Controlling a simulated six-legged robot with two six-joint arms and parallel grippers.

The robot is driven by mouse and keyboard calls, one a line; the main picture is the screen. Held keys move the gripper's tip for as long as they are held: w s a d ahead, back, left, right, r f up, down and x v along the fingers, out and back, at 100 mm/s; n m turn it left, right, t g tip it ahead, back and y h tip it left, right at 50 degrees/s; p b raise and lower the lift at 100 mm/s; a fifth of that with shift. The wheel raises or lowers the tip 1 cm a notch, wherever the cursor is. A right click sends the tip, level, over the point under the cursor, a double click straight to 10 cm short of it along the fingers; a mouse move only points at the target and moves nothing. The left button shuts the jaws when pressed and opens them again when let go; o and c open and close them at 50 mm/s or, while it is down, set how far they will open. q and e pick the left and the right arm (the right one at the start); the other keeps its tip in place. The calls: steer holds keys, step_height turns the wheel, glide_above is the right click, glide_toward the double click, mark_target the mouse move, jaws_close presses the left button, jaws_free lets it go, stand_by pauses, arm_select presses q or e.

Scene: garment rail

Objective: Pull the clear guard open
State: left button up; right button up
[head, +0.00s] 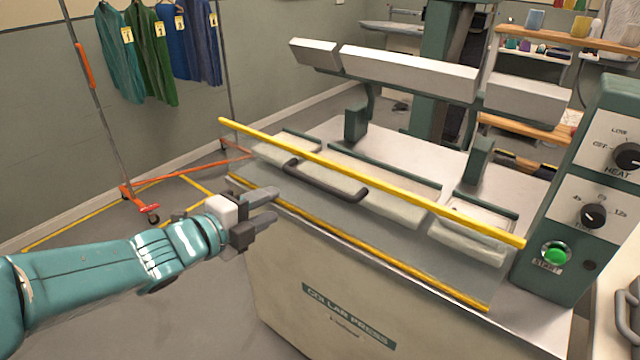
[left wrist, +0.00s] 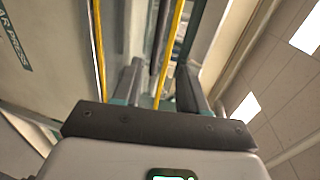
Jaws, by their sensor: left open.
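The clear guard (head: 300,199) stands across the front of the collar press, with a yellow strip along its top and another along its bottom. A dark bar handle (head: 326,187) sits on its front, below the top strip. My left gripper (head: 270,206) is open and empty, left of the handle and in front of the guard's left part. In the left wrist view, the open fingers (left wrist: 160,88) point towards the guard, and the yellow strips (left wrist: 171,52) run past them. Contact with the handle cannot be made out. My right gripper is not in view.
The press's control panel (head: 590,190) has two knobs and a green button (head: 556,256) at right. White pressing heads (head: 410,70) are raised above the pads. A garment rail (head: 92,95) with hanging clothes stands back left. Floor left of the press is mostly clear.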

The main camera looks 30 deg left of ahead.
mark_target(316, 185)
arm_select(q)
steer(key=x, duration=1.5)
steer(key=shift+w+d+f, duration=0.1)
steer(key=shift+w+f, duration=0.15)
steer(key=shift+w, duration=0.05)
steer(key=shift+s, duration=0.1)
jaws_close()
